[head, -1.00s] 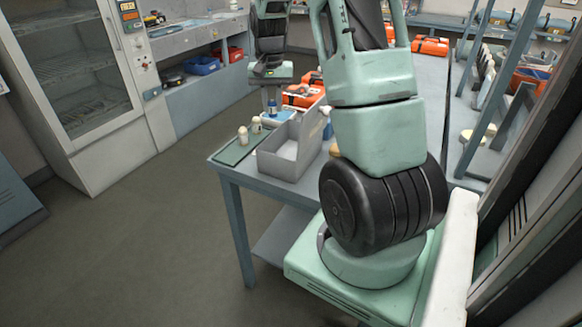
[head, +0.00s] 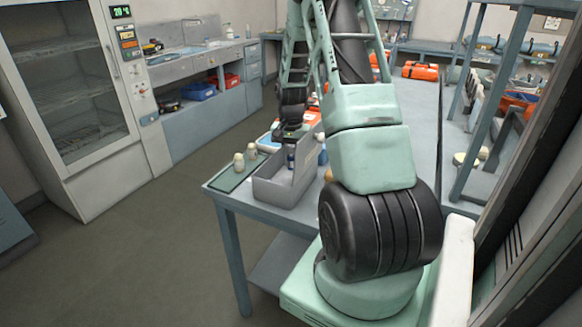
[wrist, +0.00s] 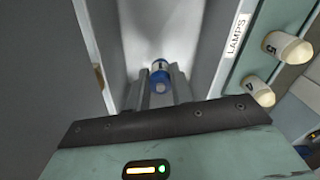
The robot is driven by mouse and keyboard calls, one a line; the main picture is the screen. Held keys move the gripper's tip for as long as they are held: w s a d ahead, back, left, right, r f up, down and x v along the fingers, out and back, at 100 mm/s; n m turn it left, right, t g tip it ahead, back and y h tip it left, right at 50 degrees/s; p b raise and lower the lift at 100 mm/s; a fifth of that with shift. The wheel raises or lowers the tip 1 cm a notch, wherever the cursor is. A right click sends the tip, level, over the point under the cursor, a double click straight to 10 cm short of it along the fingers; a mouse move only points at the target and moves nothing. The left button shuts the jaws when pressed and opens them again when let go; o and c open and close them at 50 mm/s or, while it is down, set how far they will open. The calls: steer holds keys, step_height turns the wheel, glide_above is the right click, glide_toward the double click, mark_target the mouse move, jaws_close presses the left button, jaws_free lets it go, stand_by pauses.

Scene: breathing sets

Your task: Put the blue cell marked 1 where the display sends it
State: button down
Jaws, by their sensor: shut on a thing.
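The blue cell (head: 291,160) is upright in my gripper (head: 291,146), within the walls of the grey bin (head: 278,192) on the table. In the wrist view the blue cell (wrist: 160,70) sits between the two fingertips of my gripper (wrist: 161,86), which is shut on it. The bin's pale inside lies beyond it; I cannot tell whether the cell touches the bottom. Its number is not readable. A label on the bin's edge reads LAMPS (wrist: 237,34). The cabinet's green display (head: 121,12) appears to read 20 °C.
Two cream cells stand on a green mat (head: 226,181) left of the bin; in the wrist view they are marked 5 (wrist: 286,48) and 4 (wrist: 258,90). Orange cases lie behind on the table. The glass-doored cabinet (head: 70,100) stands left, with open floor between.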

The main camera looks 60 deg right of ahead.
mark_target(291, 169)
steer(key=shift+f, duration=2.1)
steer(key=shift+f, duration=0.2)
steer(key=c, duration=1.2)
jaws_free()
steer(key=shift+r, duration=0.1)
steer(key=shift+c, duration=0.2)
